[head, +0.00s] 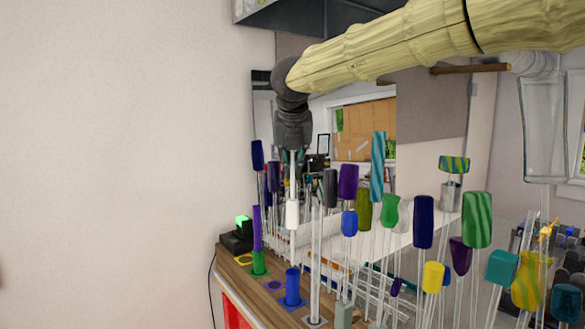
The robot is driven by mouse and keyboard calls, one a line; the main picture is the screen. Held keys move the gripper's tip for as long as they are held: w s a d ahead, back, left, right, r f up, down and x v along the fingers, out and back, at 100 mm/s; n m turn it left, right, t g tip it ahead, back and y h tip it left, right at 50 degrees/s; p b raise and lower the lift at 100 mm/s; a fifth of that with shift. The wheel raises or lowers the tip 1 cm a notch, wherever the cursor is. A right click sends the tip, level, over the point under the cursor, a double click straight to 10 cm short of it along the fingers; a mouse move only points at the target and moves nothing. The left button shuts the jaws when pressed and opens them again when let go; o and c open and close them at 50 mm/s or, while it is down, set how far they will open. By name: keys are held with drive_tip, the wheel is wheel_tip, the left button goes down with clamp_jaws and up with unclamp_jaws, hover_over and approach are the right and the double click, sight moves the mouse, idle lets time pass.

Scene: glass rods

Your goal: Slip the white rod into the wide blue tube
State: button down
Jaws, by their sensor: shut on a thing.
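My gripper (293,150) hangs from my arm, pointing down, and is shut on a clear rod. The wide blue tube (292,287) stands upright on the wooden bench at the lower middle, on a blue base. The fingertips are small and hard to make out.
A green tube (258,262) with a purple rod (257,228) standing in it is left of the blue tube. A tall clear rod (316,265) stands close on the right. Several colour-headed glass rods, such as a dark blue one (423,221), crowd the right side.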

sight(293, 168)
drive_tip(key=s, duration=0.3)
drive_tip(key=shift+r, duration=0.15)
drive_tip(key=shift+s+b, duration=0.1)
drive_tip(key=shift+b, duration=0.3)
drive_tip(key=x, duration=0.3)
drive_tip(key=w+x, duration=0.1)
drive_tip(key=x, duration=0.1)
drive_tip(key=shift+r+b, duration=0.1)
drive_tip(key=shift+b, duration=0.3)
drive_tip(key=s+b, duration=0.1)
drive_tip(key=s, duration=0.1)
drive_tip(key=shift+s, duration=0.25)
drive_tip(key=x, duration=0.3)
drive_tip(key=shift+w+f+b, duration=0.2)
drive_tip(key=shift+f+b, duration=0.1)
drive_tip(key=shift+b, duration=0.1)
drive_tip(key=shift+s+f+b, duration=0.35)
drive_tip(key=shift+s+b, duration=0.05)
drive_tip(key=shift+s, duration=0.2)
drive_tip(key=shift+b+x, duration=0.3)
drive_tip(key=shift+x, duration=0.65)
drive_tip(key=shift+s+d+f, duration=0.1)
drive_tip(key=shift+s, duration=0.3)
drive_tip(key=shift+w, duration=0.1)
